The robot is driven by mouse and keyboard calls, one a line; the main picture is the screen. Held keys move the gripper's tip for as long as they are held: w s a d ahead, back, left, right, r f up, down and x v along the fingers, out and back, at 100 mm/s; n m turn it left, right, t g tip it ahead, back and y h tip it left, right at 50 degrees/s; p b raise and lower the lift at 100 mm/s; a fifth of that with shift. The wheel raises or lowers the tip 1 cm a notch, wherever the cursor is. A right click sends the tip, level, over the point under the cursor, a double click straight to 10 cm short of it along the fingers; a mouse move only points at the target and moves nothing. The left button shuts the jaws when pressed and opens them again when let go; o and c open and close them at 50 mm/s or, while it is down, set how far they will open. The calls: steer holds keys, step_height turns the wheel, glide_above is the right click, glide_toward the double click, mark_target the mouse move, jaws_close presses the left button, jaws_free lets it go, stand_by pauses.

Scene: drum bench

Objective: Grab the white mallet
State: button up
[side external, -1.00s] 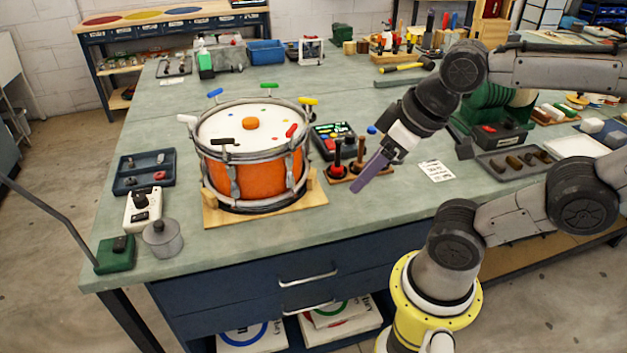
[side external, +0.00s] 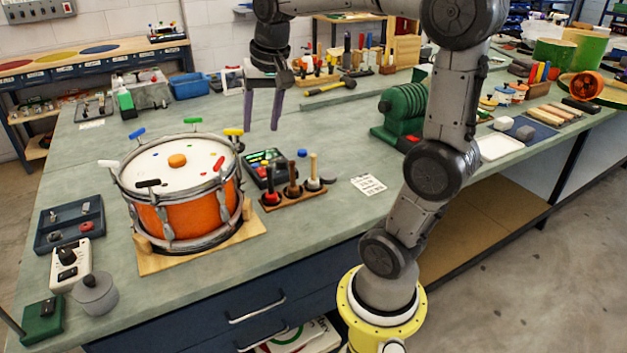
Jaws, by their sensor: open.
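The white mallet (side external: 312,172) stands upright, head down, at the right end of a small wooden rack (side external: 299,197). A mallet with a brown head (side external: 292,180) and one with a red head (side external: 269,190) stand to its left in the same rack. My gripper (side external: 262,122) points down with its two purple fingers apart and nothing between them. In the side external view it appears above and left of the white mallet, clear of the rack. Its exact height over the bench cannot be told.
An orange drum (side external: 175,221) stands left of the rack on a wooden base. A dark control pad (side external: 264,167) sits close behind the rack. A paper card (side external: 368,184) lies to the right, and a green ribbed machine (side external: 402,116) stands beyond it. Bare bench surrounds the card.

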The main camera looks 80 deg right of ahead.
steer(key=d+f+m+g, duration=0.1)
steer(key=d+f+m, duration=0.1)
steer(key=d, duration=0.4)
steer(key=m+g+y, duration=0.1)
steer(key=m+g, duration=0.1)
steer(key=m, duration=0.3)
glide_above(315, 155)
step_height(315, 155, down, 8)
steer(key=shift+d+f, duration=0.1)
steer(key=shift+f, duration=0.05)
step_height(315, 155, down, 8)
steer(key=shift+r, duration=0.2)
steer(key=shift+w+f, duration=0.15)
steer(key=shift+f, duration=1.3)
steer(key=shift+w+f, duration=0.1)
steer(key=shift+f, duration=1.35)
steer(key=shift+c, duration=0.2)
jaws_close()
